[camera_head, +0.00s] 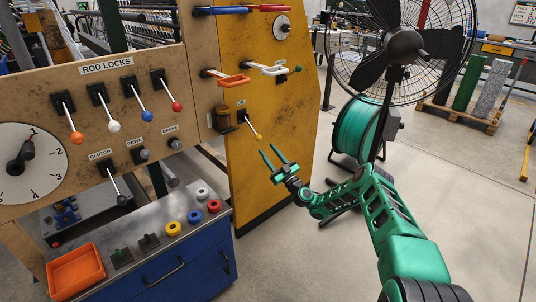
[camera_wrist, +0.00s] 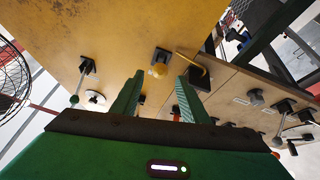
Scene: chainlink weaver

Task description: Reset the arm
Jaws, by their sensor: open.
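My green arm (camera_head: 400,220) reaches from the lower right toward the yellow machine panel (camera_head: 240,180). My gripper (camera_head: 267,150) is open and empty, just in front of the panel.
The ROD LOCKS board (camera_head: 105,85) with several coloured levers stands at left. A blue cabinet (camera_head: 180,265) below carries an orange tray (camera_head: 75,272) and coloured rings. A fan (camera_head: 405,45) and green wire spool (camera_head: 360,130) stand behind my arm. The floor at right is clear.

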